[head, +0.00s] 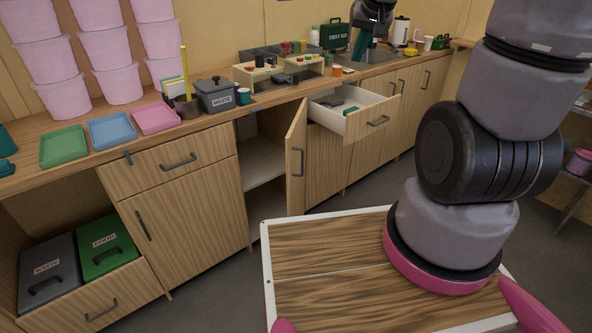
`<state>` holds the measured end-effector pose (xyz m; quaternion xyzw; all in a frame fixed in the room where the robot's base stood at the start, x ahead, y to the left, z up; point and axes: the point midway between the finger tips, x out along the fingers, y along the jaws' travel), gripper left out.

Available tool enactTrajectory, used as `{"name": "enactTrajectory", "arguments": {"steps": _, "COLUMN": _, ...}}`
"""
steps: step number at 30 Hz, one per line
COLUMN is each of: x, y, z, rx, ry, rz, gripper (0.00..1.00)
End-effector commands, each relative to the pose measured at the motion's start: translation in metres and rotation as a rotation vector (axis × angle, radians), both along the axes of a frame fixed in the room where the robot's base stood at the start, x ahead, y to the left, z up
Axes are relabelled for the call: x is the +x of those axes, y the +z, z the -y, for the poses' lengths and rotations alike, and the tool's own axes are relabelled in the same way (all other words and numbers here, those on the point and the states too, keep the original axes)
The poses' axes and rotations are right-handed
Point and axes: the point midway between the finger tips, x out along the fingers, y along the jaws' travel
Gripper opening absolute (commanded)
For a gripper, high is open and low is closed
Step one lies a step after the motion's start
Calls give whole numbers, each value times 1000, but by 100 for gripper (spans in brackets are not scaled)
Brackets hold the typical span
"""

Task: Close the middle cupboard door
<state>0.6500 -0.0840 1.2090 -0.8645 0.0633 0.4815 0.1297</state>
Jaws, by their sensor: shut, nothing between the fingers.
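The middle cupboard door (296,185) is wooden with a dark bar handle (298,163). It stands open, swung out from the cabinet front. To its left, the open cupboard (262,163) shows a pale shelf inside. My gripper (360,58) is at the top of the head view, over the back counter near the sink, with dark teal fingers pointing down. It is shut and empty, well above and to the right of the door, not touching it. Part of my arm stands large at the right.
An open drawer (377,120) juts out just right of the door, with green items inside. A lower left drawer (88,300) is pulled out with two bins. Grey floor (215,285) lies before the cabinets.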

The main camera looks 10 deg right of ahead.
Motion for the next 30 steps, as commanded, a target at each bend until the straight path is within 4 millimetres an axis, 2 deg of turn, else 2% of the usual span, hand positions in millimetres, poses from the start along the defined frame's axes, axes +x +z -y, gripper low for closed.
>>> {"name": "enactTrajectory", "arguments": {"steps": 1, "x": 15, "y": -23, "z": 1, "rx": -4, "ry": 8, "rz": -17, "gripper": 0}}
{"name": "enactTrajectory", "arguments": {"steps": 3, "x": 33, "y": -51, "z": 1, "rx": -6, "ry": 24, "rz": -21, "gripper": 0}}
{"name": "enactTrajectory", "arguments": {"steps": 5, "x": 47, "y": -75, "z": 1, "rx": -5, "ry": 38, "rz": -25, "gripper": 0}}
{"name": "enactTrajectory", "arguments": {"steps": 10, "x": 78, "y": -150, "z": -6, "rx": 25, "ry": 76, "rz": -30, "gripper": 0}}
{"name": "enactTrajectory", "arguments": {"steps": 15, "x": 94, "y": -228, "z": -19, "rx": 86, "ry": 106, "rz": -29, "gripper": 0}}
{"name": "enactTrajectory", "arguments": {"steps": 21, "x": 94, "y": -314, "z": -42, "rx": 185, "ry": 121, "rz": -17, "gripper": 0}}
{"name": "enactTrajectory", "arguments": {"steps": 25, "x": 89, "y": -351, "z": -55, "rx": 240, "ry": 120, "rz": -4, "gripper": 0}}
{"name": "enactTrajectory", "arguments": {"steps": 30, "x": 85, "y": -373, "z": -65, "rx": 276, "ry": 117, "rz": 6, "gripper": 0}}
